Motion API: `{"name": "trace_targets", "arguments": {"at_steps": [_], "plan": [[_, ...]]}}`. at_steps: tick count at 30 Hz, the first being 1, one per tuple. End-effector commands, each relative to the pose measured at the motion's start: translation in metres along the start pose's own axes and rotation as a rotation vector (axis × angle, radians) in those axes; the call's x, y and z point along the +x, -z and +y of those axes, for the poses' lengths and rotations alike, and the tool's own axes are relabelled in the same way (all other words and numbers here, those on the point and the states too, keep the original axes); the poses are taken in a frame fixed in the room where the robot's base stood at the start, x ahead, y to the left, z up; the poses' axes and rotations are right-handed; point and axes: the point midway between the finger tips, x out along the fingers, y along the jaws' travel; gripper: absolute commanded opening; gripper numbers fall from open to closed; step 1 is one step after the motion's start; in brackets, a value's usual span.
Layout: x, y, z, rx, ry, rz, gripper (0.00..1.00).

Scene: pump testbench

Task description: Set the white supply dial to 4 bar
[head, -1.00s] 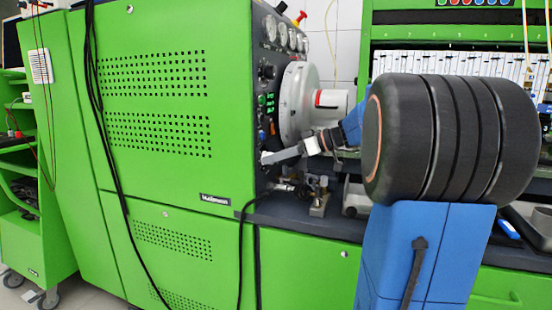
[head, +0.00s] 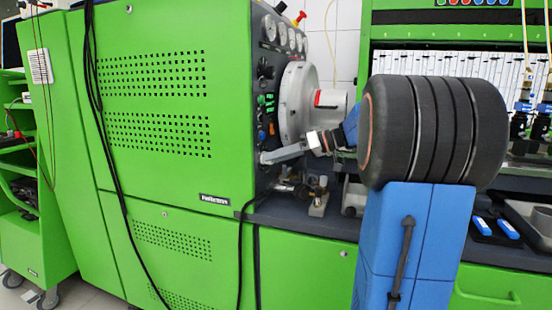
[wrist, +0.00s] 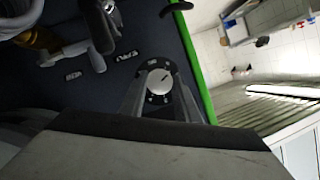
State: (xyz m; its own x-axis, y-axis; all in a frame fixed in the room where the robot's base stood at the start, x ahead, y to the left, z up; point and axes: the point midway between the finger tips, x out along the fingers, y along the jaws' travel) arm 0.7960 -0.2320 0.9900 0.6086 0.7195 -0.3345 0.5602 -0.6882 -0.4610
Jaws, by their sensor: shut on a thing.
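The white supply dial (wrist: 159,82) is a round white knob on a dark scale plate, in the middle of the wrist view. A short dark line on its face points to the upper right. The scale marks around it are too small to read. My gripper (wrist: 159,92) has one finger on each side of the dial and is shut on it. In the head view my gripper (head: 268,157) reaches left to the edge of the dark control panel (head: 267,70). The dial is not clearly visible there.
A large grey disc (head: 298,105) sticks out of the panel just above my gripper. Gauges (head: 283,36) sit higher up. Metal fittings (head: 318,198) stand on the bench below. In the wrist view a dark lever (wrist: 98,25) and small labels lie to the upper left.

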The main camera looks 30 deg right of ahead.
Motion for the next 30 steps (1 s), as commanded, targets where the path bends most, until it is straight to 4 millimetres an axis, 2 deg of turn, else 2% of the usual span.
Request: {"name": "trace_targets", "arguments": {"at_steps": [18,30], "plan": [[0.0006,-0.0001,0.0046,0.531,0.223,0.013,0.07],[0.0011,-0.001,0.0055,0.765,0.321,0.019,0.07]]}}
